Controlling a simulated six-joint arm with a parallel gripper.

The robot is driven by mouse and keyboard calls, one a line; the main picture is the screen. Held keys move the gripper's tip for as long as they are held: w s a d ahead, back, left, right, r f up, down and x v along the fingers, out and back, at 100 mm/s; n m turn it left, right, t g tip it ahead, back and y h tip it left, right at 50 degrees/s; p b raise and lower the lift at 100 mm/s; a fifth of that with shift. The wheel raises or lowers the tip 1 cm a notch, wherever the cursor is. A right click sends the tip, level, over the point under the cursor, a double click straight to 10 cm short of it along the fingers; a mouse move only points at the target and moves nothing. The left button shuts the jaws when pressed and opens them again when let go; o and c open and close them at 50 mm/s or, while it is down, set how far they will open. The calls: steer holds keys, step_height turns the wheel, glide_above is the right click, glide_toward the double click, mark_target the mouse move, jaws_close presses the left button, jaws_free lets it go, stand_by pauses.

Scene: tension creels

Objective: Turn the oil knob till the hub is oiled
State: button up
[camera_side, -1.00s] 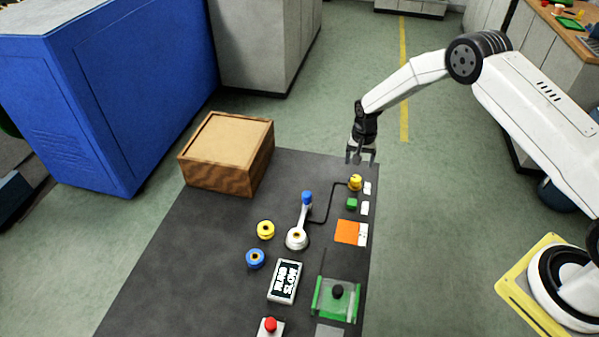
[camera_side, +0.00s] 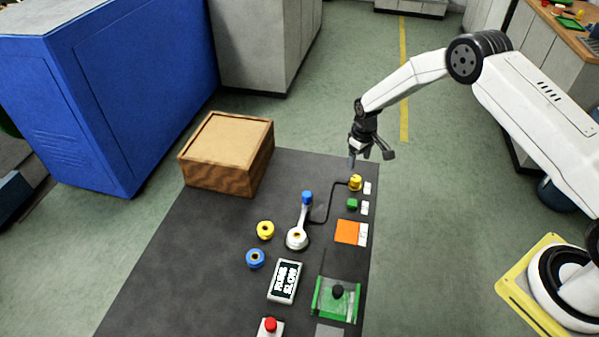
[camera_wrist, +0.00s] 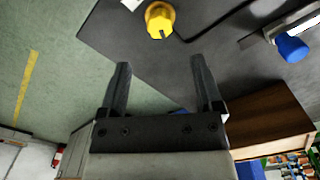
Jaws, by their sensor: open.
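The yellow oil knob (camera_side: 355,183) stands at the far right corner of the dark table, with a black line running from it toward the hub. It also shows in the wrist view (camera_wrist: 160,20), ahead of the fingertips, with a dark mark on its rim. The hub (camera_side: 297,238) is a pale round base with an arm ending in a blue cap (camera_side: 306,197); the blue cap shows in the wrist view too (camera_wrist: 292,48). My gripper (camera_side: 368,160) is open and empty, above and beside the knob, apart from it. Its two fingers (camera_wrist: 160,80) are spread wide in the wrist view.
A wooden box (camera_side: 228,155) stands at the table's far left. A green button (camera_side: 352,204), an orange pad (camera_side: 347,231) and a green fixture (camera_side: 336,298) line the right edge. Yellow (camera_side: 265,230) and blue (camera_side: 255,259) spools and a display (camera_side: 285,281) lie left of them.

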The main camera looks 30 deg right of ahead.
mark_target(356, 178)
steer(key=shift+f, duration=0.15)
steer(key=shift+f, duration=3.75)
jaws_close()
